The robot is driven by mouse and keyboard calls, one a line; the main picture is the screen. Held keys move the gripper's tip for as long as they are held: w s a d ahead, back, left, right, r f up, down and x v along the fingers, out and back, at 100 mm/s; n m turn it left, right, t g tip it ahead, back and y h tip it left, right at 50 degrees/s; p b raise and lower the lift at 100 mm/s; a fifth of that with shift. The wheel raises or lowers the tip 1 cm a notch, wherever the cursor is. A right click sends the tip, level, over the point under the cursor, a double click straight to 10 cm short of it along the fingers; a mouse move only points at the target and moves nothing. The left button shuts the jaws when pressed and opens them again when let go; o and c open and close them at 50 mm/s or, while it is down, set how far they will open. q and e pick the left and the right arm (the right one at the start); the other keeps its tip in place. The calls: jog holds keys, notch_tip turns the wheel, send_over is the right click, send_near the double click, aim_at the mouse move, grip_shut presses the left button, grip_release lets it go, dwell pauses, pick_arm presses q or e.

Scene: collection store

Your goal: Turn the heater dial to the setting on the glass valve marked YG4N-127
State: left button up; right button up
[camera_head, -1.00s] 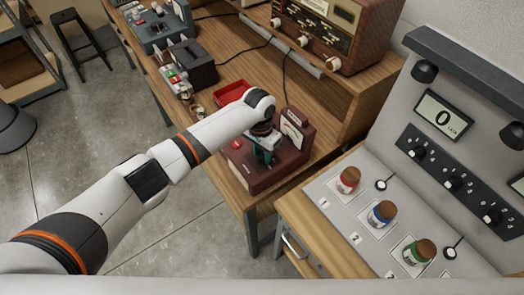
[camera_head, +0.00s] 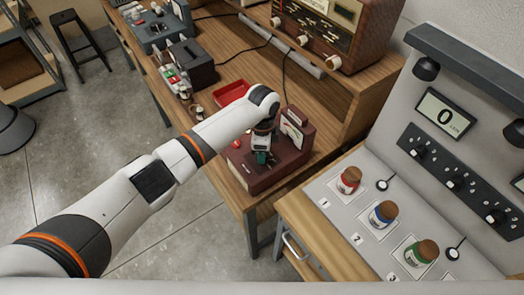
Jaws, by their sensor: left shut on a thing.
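A maroon box (camera_head: 290,163) with an upright meter (camera_head: 293,131) and a red button or lamp (camera_head: 235,143) stands on the long wooden bench. My left gripper (camera_head: 262,158) points down onto its top panel, shut on what appears to be the heater dial. The fingers and wrist hide the dial and its setting marks. I cannot make out the marking YG4N-127 or tell which item is that glass valve. My right gripper is not in view.
A red tray (camera_head: 232,92) lies behind the maroon box. Small parts and dark devices (camera_head: 193,62) stand farther back, and a wooden radio (camera_head: 340,30) is on the shelf. At right, a grey panel station holds three capped jars (camera_head: 348,180) and a display reading 0 (camera_head: 444,114).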

pick_arm(q)
jog(key=m+b, duration=0.1)
jog(key=m, duration=0.5)
jog(key=shift+d, duration=0.1)
jog(key=m, duration=0.6)
jog(key=shift+r+y+b, duration=0.1)
jog(key=shift+y+b, duration=0.2)
jog(key=shift+b, duration=0.05)
jog(key=o, duration=1)
jog(key=r+b, duration=0.1)
jog(key=r, duration=0.3)
jog(key=r+b, duration=0.1)
jog(key=r, duration=0.3)
jog(key=r+b, duration=0.1)
jog(key=r, duration=0.3)
jog(key=shift+w+d+b, duration=0.1)
jog(key=shift+d+b, duration=0.25)
jog(key=shift+f, duration=0.1)
